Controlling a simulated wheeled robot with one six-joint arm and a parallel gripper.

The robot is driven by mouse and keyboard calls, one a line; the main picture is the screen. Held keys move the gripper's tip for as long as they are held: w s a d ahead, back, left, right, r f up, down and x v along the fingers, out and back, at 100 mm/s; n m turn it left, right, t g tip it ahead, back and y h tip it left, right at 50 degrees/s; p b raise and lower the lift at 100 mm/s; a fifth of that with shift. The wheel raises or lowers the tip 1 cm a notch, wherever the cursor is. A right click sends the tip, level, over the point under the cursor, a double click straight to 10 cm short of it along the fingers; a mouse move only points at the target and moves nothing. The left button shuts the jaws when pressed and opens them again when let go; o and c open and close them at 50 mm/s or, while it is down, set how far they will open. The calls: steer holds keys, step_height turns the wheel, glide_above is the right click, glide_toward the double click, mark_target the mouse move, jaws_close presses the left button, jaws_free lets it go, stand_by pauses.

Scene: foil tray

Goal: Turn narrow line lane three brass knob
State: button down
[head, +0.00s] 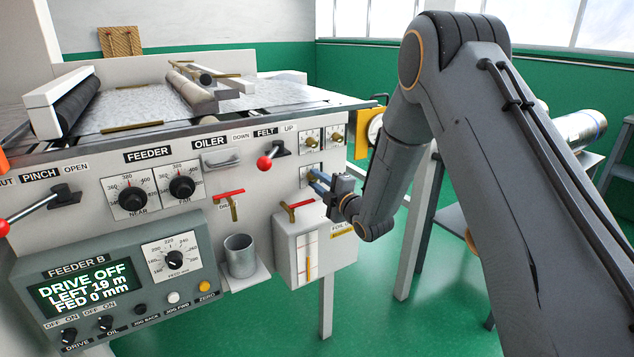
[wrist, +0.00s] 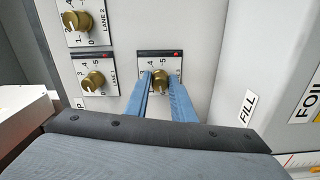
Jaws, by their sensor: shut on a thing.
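In the wrist view the brass knob (wrist: 160,77) sits on a small white scale plate with a black band and a red mark. Both blue fingers of my gripper (wrist: 160,84) are shut on its sides. The lane 1 knob (wrist: 93,82) and the lane 2 knob (wrist: 76,20) are on separate plates at left. In the head view my gripper (head: 316,180) reaches the lower plate (head: 308,169), below the other two knobs, and largely covers the knob there.
Left of my gripper are a red-handled lever (head: 265,162) and a red valve handle (head: 229,194). A box with a gauge (head: 290,240) and another red handle (head: 298,206) stand just below. A metal cup (head: 240,256) sits on a shelf at lower left.

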steer(key=c, duration=1.5)
jaws_free()
steer(key=shift+s, duration=0.1)
steer(key=shift+d, duration=0.1)
steer(key=v, duration=0.7)
steer(key=shift+s+d+b, duration=0.1)
steer(key=shift+s+b, duration=0.25)
steer(key=shift+b, duration=0.05)
steer(key=shift+d, duration=0.1)
